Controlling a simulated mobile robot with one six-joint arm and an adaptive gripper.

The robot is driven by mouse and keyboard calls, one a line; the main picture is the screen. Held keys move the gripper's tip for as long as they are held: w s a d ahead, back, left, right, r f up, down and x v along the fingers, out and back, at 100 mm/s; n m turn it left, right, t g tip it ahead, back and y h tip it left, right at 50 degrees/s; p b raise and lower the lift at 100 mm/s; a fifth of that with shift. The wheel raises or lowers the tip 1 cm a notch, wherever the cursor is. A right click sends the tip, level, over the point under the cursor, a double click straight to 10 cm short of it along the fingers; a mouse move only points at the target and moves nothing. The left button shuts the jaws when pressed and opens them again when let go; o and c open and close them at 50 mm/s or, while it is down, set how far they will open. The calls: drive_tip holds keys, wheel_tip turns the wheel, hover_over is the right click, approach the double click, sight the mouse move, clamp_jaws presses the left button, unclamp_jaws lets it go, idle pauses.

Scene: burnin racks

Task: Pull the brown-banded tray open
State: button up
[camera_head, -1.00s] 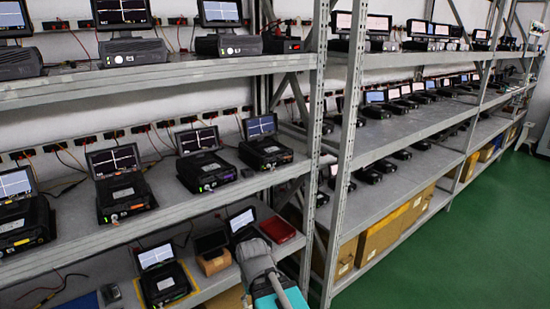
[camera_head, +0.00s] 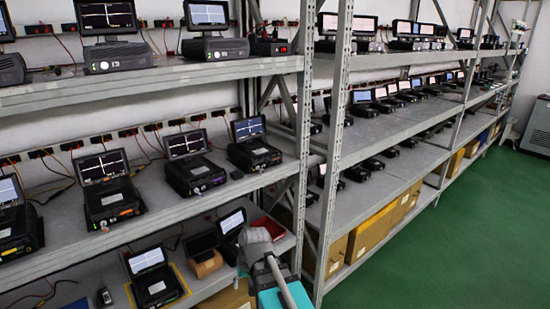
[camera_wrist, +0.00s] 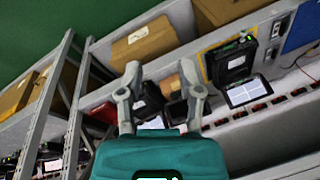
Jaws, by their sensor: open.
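My gripper (camera_wrist: 160,80) is open, with its two grey fingers apart and nothing held between them. In the head view my gripper (camera_head: 257,240) is over the lower shelf, at its right end, in front of a small black unit with a raised screen (camera_head: 232,222). In the wrist view the space between the fingers shows dark units and a small brown box (camera_wrist: 172,85). This brown box also shows in the head view (camera_head: 206,265).
A black unit on a yellow-edged mat (camera_head: 157,285) stands left on the lower shelf. A red tray (camera_head: 270,229) lies behind my gripper. A rack upright (camera_head: 330,160) stands close on the right. Cardboard boxes (camera_head: 360,242) sit low in the rack. The green floor (camera_head: 470,230) is clear.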

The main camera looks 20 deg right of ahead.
drive_tip(key=w+d+r+m+t+y+p, duration=0.2)
drive_tip(key=w+d+r+m+t+p, duration=0.15)
drive_tip(key=w+r, duration=0.4)
drive_tip(key=m+t+p, duration=0.5)
drive_tip(key=m+t, duration=0.5)
approach(276, 159)
drive_tip(key=f+v, duration=0.1)
drive_tip(key=v, duration=0.2)
drive_tip(key=shift+s+d+r, duration=0.1)
drive_tip(key=shift+s+r, duration=0.15)
drive_tip(key=shift+r, duration=0.2)
drive_tip(key=shift+w, duration=0.1)
drive_tip(key=b+x, duration=0.2)
drive_tip(key=x, duration=1.1)
drive_tip(key=shift+w+f+b, duration=0.1)
drive_tip(key=shift+w+b, duration=0.2)
drive_tip(key=shift+w, duration=0.05)
clamp_jaws()
